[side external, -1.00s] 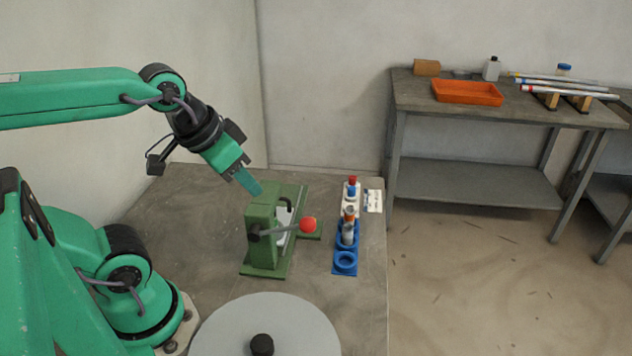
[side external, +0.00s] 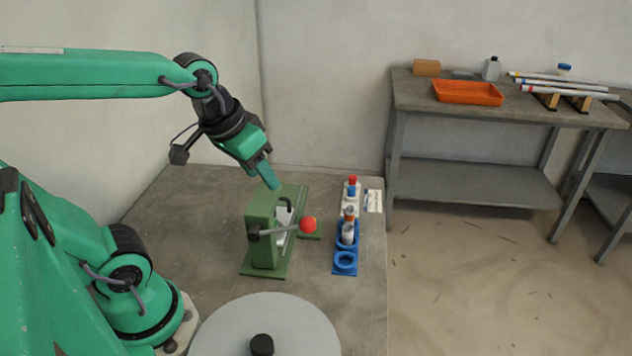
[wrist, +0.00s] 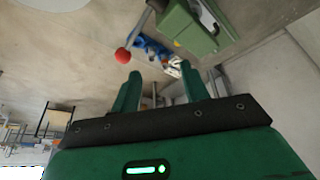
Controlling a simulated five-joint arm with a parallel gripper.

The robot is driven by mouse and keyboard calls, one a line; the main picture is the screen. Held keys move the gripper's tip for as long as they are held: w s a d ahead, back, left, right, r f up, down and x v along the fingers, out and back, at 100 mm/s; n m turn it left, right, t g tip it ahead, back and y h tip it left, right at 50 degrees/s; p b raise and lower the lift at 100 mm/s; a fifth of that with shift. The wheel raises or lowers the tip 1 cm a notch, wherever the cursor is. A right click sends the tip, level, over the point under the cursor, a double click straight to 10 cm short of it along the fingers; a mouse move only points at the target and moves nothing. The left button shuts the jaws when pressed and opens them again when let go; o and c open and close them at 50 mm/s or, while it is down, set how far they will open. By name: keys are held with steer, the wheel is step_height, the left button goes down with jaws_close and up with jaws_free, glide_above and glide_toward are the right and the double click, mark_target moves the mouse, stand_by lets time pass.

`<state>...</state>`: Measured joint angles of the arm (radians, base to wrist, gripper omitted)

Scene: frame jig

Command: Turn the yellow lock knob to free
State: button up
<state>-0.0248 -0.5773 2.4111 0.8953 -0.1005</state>
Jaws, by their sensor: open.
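The green jig (side external: 262,222) stands on the near table, with a grey lever that ends in a red ball (side external: 308,225). In the wrist view the jig (wrist: 192,28) is at the top, and the red ball (wrist: 122,55) is left of it. A small yellow spot, which looks like the lock knob (wrist: 178,43), shows at the jig's edge, partly hidden; I cannot tell which way it is turned. It does not show in the side view. My gripper (side external: 272,180) is open and empty above the top of the jig, apart from the knob. Its two fingers (wrist: 161,78) point toward the jig area.
A blue rack (side external: 345,262) with several capped vials stands right of the jig, beside a white label (side external: 374,201). A grey round plate (side external: 265,325) is in front. An orange tray (side external: 468,92) is on the back bench. The tabletop left of the jig is clear.

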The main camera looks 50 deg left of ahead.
steer(key=w+a+f+n+g, duration=0.1)
steer(key=w+a+f+n, duration=0.1)
steer(key=w+f, duration=0.2)
steer(key=w+a+f+n+g, duration=0.1)
steer(key=w+f+n+g, duration=0.1)
steer(key=w+f, duration=0.3)
steer(key=w+a+f+n+g, duration=0.1)
steer(key=w+a+f+n, duration=0.1)
steer(key=w, duration=0.4)
steer(key=shift+a+f+n+g, duration=0.15)
steer(key=shift+f+n, duration=0.2)
steer(key=shift+f, duration=0.3)
steer(key=shift+a+f+n+g, duration=0.15)
steer(key=shift+f+n, duration=0.2)
steer(key=shift+f, duration=0.25)
steer(key=shift+w+a+f, duration=0.1)
steer(key=shift+w+f, duration=0.15)
steer(key=shift+f, duration=0.1)
steer(key=shift+f, duration=0.1)
steer(key=shift+f, duration=3.8)
